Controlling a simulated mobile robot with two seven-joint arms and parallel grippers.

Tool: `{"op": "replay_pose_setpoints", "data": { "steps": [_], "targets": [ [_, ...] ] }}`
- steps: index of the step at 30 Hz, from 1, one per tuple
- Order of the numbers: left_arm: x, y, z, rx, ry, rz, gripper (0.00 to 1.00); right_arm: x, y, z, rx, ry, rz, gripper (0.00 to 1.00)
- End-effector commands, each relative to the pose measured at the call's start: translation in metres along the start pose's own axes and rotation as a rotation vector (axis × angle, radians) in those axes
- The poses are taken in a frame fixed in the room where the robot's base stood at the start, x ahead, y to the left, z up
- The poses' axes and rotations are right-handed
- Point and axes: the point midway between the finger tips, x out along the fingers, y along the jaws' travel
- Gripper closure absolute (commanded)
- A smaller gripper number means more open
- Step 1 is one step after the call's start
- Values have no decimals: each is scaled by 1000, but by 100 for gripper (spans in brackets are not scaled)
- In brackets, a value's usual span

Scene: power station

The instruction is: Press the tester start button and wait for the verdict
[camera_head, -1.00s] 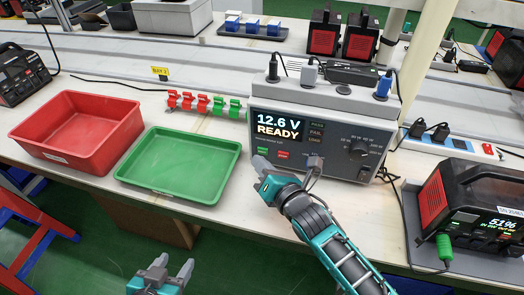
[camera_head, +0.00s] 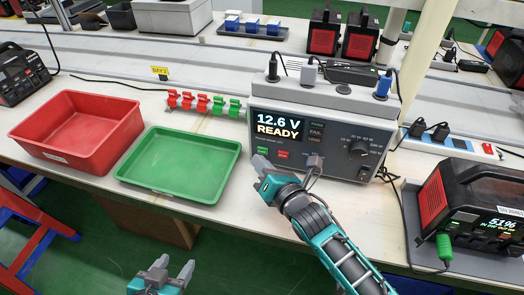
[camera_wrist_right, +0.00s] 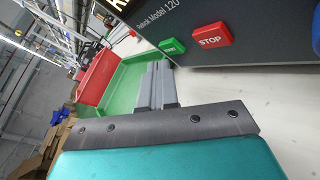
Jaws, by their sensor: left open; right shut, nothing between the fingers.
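The grey tester (camera_head: 322,137) stands on the bench, its screen (camera_head: 279,125) reading "12.6 V READY". Its green start button (camera_head: 263,151) and red stop button (camera_head: 283,154) sit below the screen. In the right wrist view the start button (camera_wrist_right: 172,46) and STOP button (camera_wrist_right: 212,36) show close by. My right gripper (camera_head: 257,161) is shut and empty, just in front of and below the start button; its fingertips (camera_wrist_right: 158,68) appear apart from the button. My left gripper (camera_head: 175,266) is open and empty, low in front of the bench edge.
A green tray (camera_head: 180,165) and a red bin (camera_head: 77,132) stand left of the tester. Red and green clips (camera_head: 203,104) line up behind the tray. A black power station (camera_head: 470,205) reading 51% stands at the right. Cables are plugged into the tester's top.

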Motion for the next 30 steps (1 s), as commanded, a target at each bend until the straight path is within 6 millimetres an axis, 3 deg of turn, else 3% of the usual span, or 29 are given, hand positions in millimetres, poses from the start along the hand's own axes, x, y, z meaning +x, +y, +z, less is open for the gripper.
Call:
{"op": "replay_pose_setpoints", "data": {
  "steps": [30],
  "targets": [
    [1, -1, -1, 1, 3, -2, 46, 6, -5, 4, 0, 0, 0, 100]
  ]
}}
